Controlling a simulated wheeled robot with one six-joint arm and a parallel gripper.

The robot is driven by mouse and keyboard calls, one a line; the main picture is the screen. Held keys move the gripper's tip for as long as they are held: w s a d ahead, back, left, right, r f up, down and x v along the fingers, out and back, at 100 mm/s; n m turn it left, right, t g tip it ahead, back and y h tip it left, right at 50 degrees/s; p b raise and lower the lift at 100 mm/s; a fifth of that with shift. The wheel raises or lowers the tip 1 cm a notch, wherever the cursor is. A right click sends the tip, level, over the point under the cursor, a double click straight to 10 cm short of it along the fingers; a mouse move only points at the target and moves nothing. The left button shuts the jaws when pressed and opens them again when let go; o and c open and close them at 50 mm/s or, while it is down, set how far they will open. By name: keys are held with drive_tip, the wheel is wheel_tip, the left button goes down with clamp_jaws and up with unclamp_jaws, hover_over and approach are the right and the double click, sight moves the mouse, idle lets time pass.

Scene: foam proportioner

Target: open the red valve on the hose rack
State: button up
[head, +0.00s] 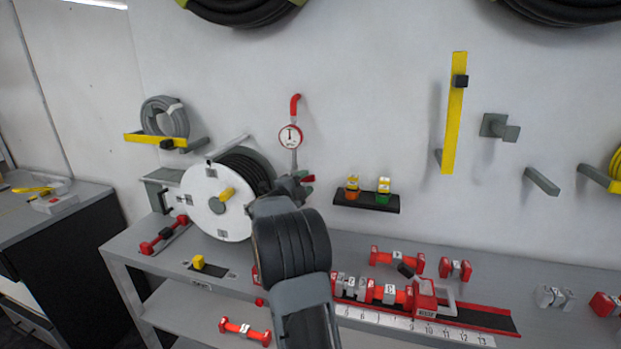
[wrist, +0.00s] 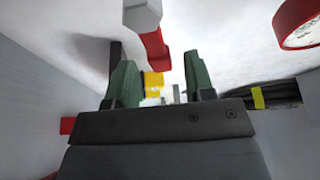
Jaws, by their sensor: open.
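A small red part (head: 308,178), which looks like the valve handle, shows just right of my gripper (head: 296,185) in the head view, below the gauge. My gripper and arm hide much of it and its mount. In the wrist view, a red block (wrist: 155,48) joined to a light grey block (wrist: 142,14) appears beyond and above the space between my open fingers (wrist: 161,82). I see no clear contact with either finger. The round red-rimmed gauge (head: 290,136) hangs on the wall above my gripper, with a red piece on top; its rim (wrist: 290,22) is at upper right in the wrist view.
A hose reel (head: 203,203) stands close left of my gripper. A black wall shelf (head: 366,202) with two small bottles is to the right. The grey bench (head: 140,240) below carries red couplings and a ruled red tray (head: 480,318). The wall between is mostly clear.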

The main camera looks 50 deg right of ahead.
sight(308, 180)
drive_tip(key=shift+w+d+r+p, duration=0.15)
drive_tip(key=shift+d+p, duration=0.05)
drive_tip(key=shift+d, duration=0.95)
drive_tip(key=shift+w+d+r+p, duration=0.1)
drive_tip(key=shift+d+p, duration=0.05)
drive_tip(key=shift+d, duration=1)
clamp_jaws()
